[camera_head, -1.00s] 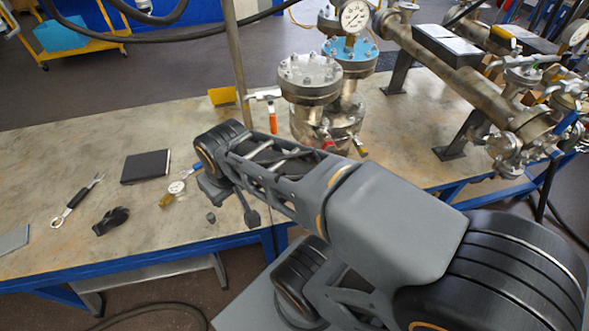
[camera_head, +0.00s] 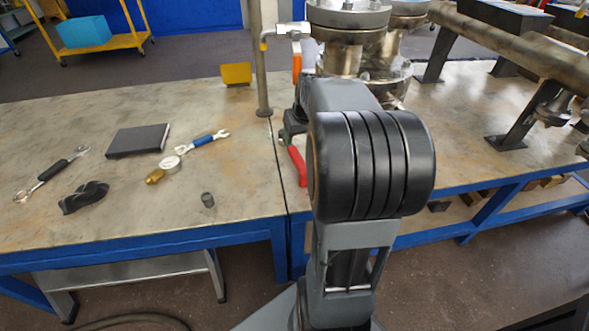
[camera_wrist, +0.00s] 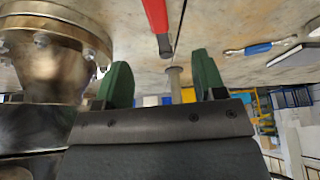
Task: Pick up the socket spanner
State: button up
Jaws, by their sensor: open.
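A red-handled tool (camera_head: 297,165) lies by the table's front edge, right of the seam, partly hidden by my arm. In the wrist view its red handle (camera_wrist: 156,17) ends in a dark tip, just ahead of my gripper. I cannot tell for sure whether it is the socket spanner, as its working end is not clear. My gripper (camera_wrist: 160,62) is open, with two green fingers apart and nothing held between them; the head view mostly hides it behind my arm. A black-handled spanner (camera_head: 52,174) and a blue-handled spanner (camera_head: 203,140) lie on the left of the table.
The flanged vessel (camera_head: 345,60) stands behind my arm; it shows close on the left in the wrist view (camera_wrist: 52,60). A metal post (camera_head: 256,60) rises near the seam.

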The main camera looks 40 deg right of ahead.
aim_at(295, 152)
jog(key=b+x, duration=0.1)
jog(key=x, duration=0.4)
jog(key=b+x, duration=0.1)
jog(key=x, duration=0.2)
jog(key=shift+d+f+b, duration=0.3)
jog(key=shift+d, duration=0.1)
jog(key=shift+w+b+x, duration=0.15)
jog(key=shift+b+x, duration=0.55)
jog(key=shift+x, duration=0.85)
jog(key=shift+w+b+x, duration=0.15)
jog(key=shift+b+x, duration=0.5)
jog(key=shift+x, duration=0.85)
jog(key=shift+r, duration=0.15)
jog(key=shift+c, duration=0.3)
jog(key=c, duration=1)
